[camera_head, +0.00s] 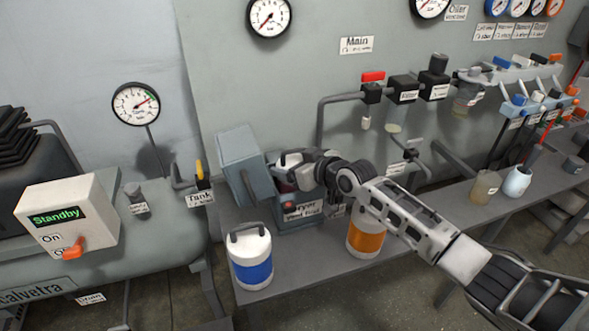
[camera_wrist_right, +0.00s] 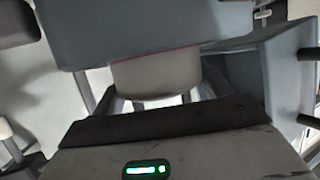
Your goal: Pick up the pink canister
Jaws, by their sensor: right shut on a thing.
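My right gripper (camera_head: 291,171) reaches into the open blue-grey dryer box (camera_head: 303,217) on the bench. It is shut on what looks like the pink canister, mostly hidden by the gripper and box; a dark reddish patch (camera_head: 286,187) shows just below it. In the right wrist view a beige rounded body (camera_wrist_right: 156,78) with a thin pink edge sits in front of the gripper, under a blue-grey panel. My left gripper is not in view.
The dryer's raised lid (camera_head: 240,155) stands left of my gripper. A white canister with a blue band (camera_head: 250,258) and one with an orange band (camera_head: 366,238) stand on the bench (camera_head: 318,272) in front. Pipes and filters (camera_head: 402,90) line the wall.

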